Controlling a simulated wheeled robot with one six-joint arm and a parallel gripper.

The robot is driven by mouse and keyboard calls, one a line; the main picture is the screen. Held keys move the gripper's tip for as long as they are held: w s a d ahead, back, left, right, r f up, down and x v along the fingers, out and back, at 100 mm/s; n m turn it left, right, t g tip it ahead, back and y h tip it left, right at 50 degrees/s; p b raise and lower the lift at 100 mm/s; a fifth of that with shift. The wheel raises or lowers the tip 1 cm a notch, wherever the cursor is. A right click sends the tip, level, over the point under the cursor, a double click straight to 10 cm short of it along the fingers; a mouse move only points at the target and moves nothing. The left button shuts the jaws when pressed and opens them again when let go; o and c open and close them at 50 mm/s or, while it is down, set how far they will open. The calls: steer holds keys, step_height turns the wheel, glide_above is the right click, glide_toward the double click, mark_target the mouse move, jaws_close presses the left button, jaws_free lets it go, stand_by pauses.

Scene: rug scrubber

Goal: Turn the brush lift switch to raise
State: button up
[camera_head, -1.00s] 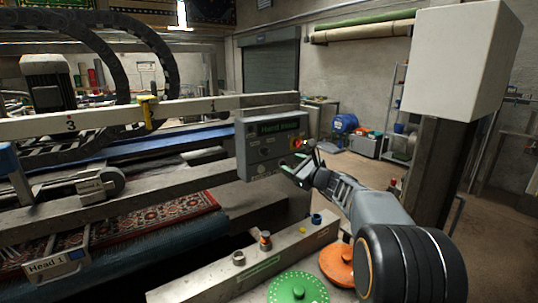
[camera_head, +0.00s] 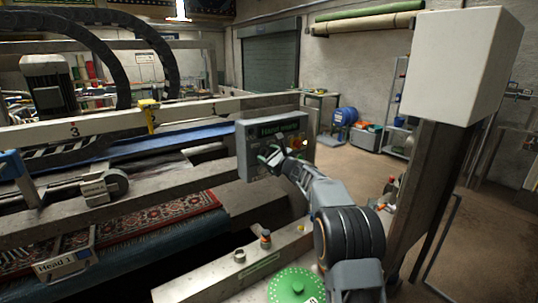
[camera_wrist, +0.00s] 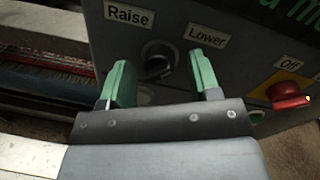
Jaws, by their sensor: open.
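The grey control box (camera_head: 246,143) hangs on the machine's rail in the head view. In the wrist view its panel carries a "Raise" label (camera_wrist: 128,14) and a "Lower" label (camera_wrist: 208,34). The dark round brush lift switch (camera_wrist: 158,60) sits below and between them; which way it points is hard to tell. My gripper (camera_wrist: 162,82) has green fingertips, open and apart, with the switch showing between and beyond them. I see no clear contact. In the head view my gripper (camera_head: 272,155) is at the box's front and hides part of it.
A red switch handle (camera_wrist: 287,96) by an "Off" label is right of my fingers. A green disc (camera_head: 297,287) and small fittings on a steel beam (camera_head: 215,280) lie below my arm. A patterned rug (camera_head: 140,224) lies at left.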

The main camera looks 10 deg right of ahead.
steer(key=shift+c, duration=0.2)
steer(key=c, duration=0.9)
steer(key=shift+o, duration=0.2)
